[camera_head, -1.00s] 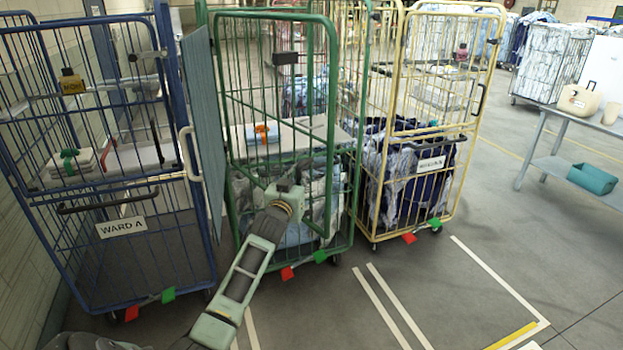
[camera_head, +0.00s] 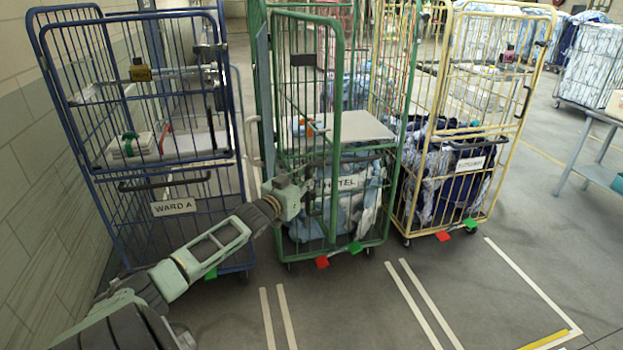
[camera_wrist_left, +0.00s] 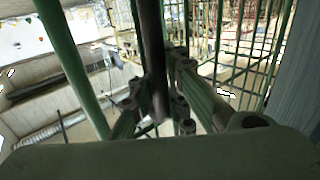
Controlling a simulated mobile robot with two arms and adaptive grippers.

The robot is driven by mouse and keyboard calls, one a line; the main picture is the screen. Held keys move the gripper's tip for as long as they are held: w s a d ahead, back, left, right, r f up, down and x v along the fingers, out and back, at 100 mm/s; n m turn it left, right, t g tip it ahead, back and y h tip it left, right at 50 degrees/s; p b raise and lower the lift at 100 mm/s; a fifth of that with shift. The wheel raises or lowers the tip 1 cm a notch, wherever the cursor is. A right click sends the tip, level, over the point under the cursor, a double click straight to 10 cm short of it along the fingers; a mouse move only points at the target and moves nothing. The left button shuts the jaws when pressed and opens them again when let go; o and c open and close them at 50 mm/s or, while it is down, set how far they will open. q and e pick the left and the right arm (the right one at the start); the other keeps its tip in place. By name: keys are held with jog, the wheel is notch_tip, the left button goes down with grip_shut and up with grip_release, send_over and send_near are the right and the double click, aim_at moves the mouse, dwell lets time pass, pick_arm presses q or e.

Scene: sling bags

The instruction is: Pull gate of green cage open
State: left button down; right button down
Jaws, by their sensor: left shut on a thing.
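The green cage (camera_head: 388,140) stands in the middle of the head view, between a blue and a yellow cage. Its tall barred gate (camera_head: 341,90) stands at an angle, swung out toward me on its left side. To the right of the gate the opening shows a pale shelf (camera_head: 360,125). My left gripper (camera_head: 308,184) is at the gate's lower part, its fingers small and partly hidden in the head view. In the left wrist view my left gripper (camera_wrist_left: 160,105) is closed around a dark upright bar (camera_wrist_left: 152,45) of the gate. My right gripper is out of view.
The blue cage (camera_head: 240,150) with a WARD A sign stands close on the left. The yellow cage (camera_head: 510,130) stands close on the right. A grey table (camera_head: 600,125) is at the far right. The floor (camera_head: 350,310) in front is clear, with white lines.

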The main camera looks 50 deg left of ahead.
pick_arm(q)
jog(key=shift+d+r, duration=0.1)
jog(key=shift+r, duration=0.05)
jog(key=c, duration=2.1)
grip_release()
jog(key=o, duration=0.4)
jog(key=shift+s+d+r, duration=0.15)
jog(key=shift+d, duration=0.05)
jog(key=shift+a+f, duration=0.2)
jog(key=s, duration=0.4)
jog(key=s+d, duration=0.1)
jog(key=s, duration=0.2)
jog(key=s+d, duration=0.1)
jog(key=s, duration=0.3)
jog(key=shift+s+d, duration=0.25)
jog(key=shift+s, duration=0.05)
